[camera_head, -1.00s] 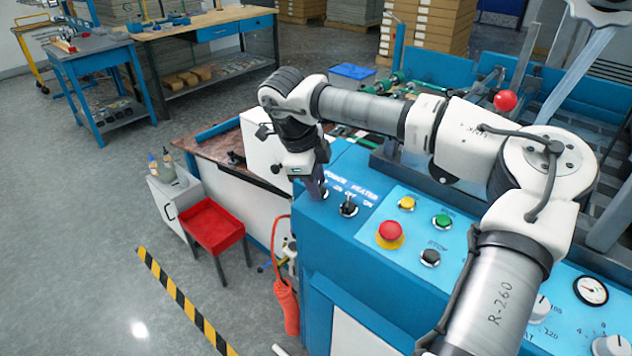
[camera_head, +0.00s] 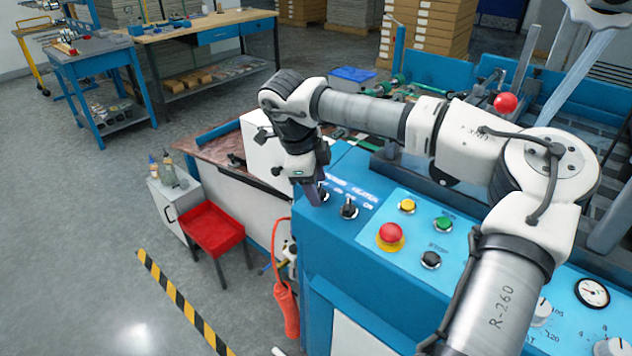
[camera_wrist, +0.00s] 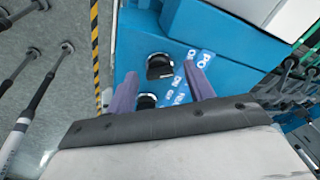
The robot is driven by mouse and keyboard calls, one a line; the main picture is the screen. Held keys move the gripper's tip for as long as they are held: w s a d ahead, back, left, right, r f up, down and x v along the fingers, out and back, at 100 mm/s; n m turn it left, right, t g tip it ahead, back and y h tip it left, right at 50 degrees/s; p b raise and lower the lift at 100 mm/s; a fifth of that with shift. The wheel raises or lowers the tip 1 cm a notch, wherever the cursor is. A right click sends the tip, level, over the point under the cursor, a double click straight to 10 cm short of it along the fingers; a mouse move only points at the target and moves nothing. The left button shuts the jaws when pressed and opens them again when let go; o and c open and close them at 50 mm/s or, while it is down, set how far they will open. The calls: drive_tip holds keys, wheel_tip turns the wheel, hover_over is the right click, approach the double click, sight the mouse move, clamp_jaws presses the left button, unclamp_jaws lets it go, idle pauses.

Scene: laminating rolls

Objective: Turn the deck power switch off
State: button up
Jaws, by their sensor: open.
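The deck power switch (camera_head: 324,193) is a black knob at the left end of the blue deck panel, under the POWER label. My gripper partly hides it in the head view. In the wrist view, the power switch (camera_wrist: 160,66) shows between my fingertips, with an open gap on each side. My gripper (camera_head: 317,198) points down at it with its purple fingers open and empty. I cannot tell which way the switch is set. The similar heater switch (camera_head: 348,208) sits just to its right; it also shows lower in the wrist view (camera_wrist: 146,101).
A red stop button (camera_head: 390,233), a yellow button (camera_head: 407,205), a green button (camera_head: 443,223) and a black button (camera_head: 430,259) lie right of the switches. An orange handset (camera_head: 287,308) hangs at the deck's left side. The floor at left is open.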

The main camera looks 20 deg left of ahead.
drive_tip(key=shift+r, duration=0.1)
drive_tip(key=b+v, duration=0.1)
drive_tip(key=v, duration=1.2)
drive_tip(key=shift+r+b, duration=0.35)
drive_tip(key=shift+s+f, duration=0.1)
